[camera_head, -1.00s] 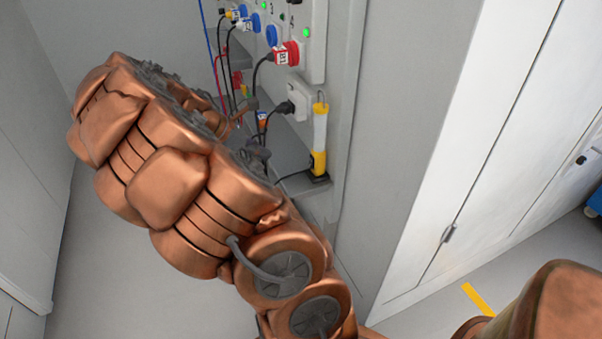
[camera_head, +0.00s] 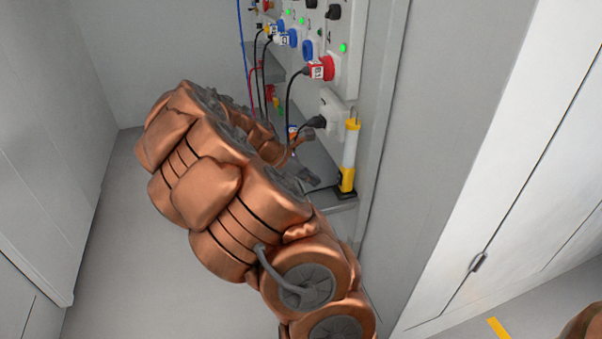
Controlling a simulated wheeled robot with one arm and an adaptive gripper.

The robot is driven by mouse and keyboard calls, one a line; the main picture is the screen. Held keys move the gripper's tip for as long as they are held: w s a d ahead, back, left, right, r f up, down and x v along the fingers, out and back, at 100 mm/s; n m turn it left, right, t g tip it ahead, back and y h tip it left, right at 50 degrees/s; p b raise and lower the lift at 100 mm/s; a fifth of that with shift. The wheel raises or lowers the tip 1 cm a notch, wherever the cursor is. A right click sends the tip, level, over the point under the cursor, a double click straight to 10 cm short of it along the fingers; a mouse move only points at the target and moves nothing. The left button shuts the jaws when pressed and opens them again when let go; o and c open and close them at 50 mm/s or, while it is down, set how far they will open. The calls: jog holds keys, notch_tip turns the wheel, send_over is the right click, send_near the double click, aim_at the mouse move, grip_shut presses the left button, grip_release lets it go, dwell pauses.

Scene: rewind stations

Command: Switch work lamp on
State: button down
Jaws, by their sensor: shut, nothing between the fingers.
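The work lamp (camera_head: 349,157) is a slim upright stick with a white middle, yellow ends and a hook on top. It stands on a dark base on the grey shelf, at the right end of the wall panel. I cannot tell whether it is lit, and no switch on it can be made out. My gripper (camera_head: 306,179) is mostly hidden behind my copper arm. Its dark fingers show just left of the lamp's lower part, apart from it in the picture. They look shut and empty.
A panel (camera_head: 345,68) with colored sockets, plugs, black knobs and green lights is above the shelf. A black plug with a cable sits in a white socket box (camera_head: 333,106) beside the lamp. Cables hang left of it. A grey wall edge is close on the right.

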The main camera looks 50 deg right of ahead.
aim_at(339, 178)
jog(key=d, duration=0.1)
jog(key=s+d+f, duration=0.1)
jog(key=s+d, duration=0.1)
jog(key=shift+f, duration=0.25)
jog(key=shift+s+d+f+b, duration=0.1)
jog(key=shift+s+d+b, duration=0.3)
jog(key=shift+d, duration=0.25)
